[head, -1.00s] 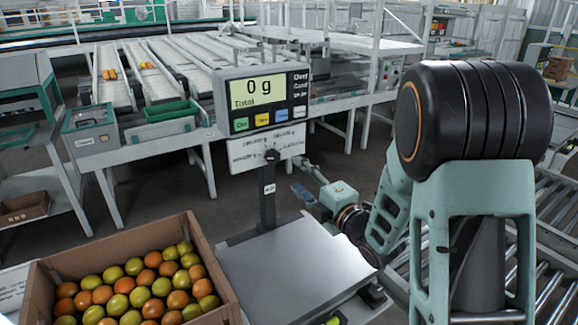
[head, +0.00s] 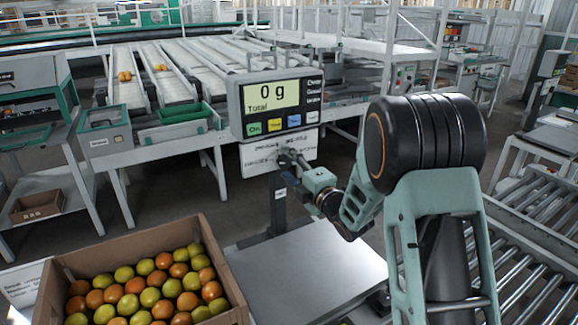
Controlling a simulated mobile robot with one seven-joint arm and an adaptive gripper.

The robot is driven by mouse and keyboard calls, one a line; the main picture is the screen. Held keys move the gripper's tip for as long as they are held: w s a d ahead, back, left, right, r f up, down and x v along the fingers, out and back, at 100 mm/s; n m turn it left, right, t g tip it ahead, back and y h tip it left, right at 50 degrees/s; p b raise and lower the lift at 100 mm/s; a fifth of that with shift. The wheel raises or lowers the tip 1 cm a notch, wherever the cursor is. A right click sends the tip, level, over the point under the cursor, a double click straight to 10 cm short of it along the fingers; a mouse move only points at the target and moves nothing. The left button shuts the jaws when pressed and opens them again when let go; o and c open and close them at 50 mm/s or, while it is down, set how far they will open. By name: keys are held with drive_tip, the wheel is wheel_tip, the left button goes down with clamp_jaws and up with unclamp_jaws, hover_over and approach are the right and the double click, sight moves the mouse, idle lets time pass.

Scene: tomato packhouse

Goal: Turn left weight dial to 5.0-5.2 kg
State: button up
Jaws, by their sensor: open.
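A white dial plate (head: 258,156) with small print hangs under the scale display (head: 279,102), which reads 0 g Total. In the head view my gripper (head: 290,158) is in front of the plate's middle, at the height of the dial knob. The gripper hides the knob and its pointer, so the setting cannot be read. The gripper is open; I cannot tell whether its fingers touch the knob. The dark post (head: 279,205) carries the display and plate above the bare weighing platform (head: 300,265).
A cardboard box (head: 60,290) of red and green tomatoes (head: 150,297) stands left of the platform. Roller conveyors (head: 530,270) lie to the right. Sorting lanes (head: 165,85) with a green tray (head: 184,113) are behind the scale. The platform surface is clear.

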drive_tip(key=shift+c, duration=0.6)
drive_tip(key=c, duration=1)
